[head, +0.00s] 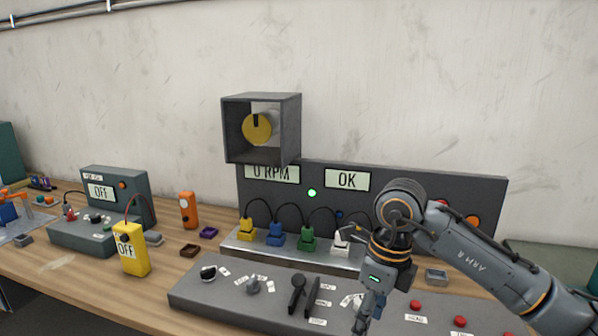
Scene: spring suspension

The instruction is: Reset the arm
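My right arm comes in from the right, and its gripper (369,312) points down over the front grey control console (215,300). The fingers are small and seen at an angle, so I cannot tell whether they are open or shut. No object shows clearly between them. The console carries a black knob, a grey knob, dark levers (298,290) and red buttons (415,305). The arm hides part of the console and the panel behind it. My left gripper is not in view.
The back panel (400,178) shows "0 RPM", "OK" and a lit green lamp. Yellow, blue, green and white plugs (275,234) stand before it. A box with a yellow dial (257,128) sits above. A yellow handheld device (131,252) and grey "OFF" unit (117,190) stand left.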

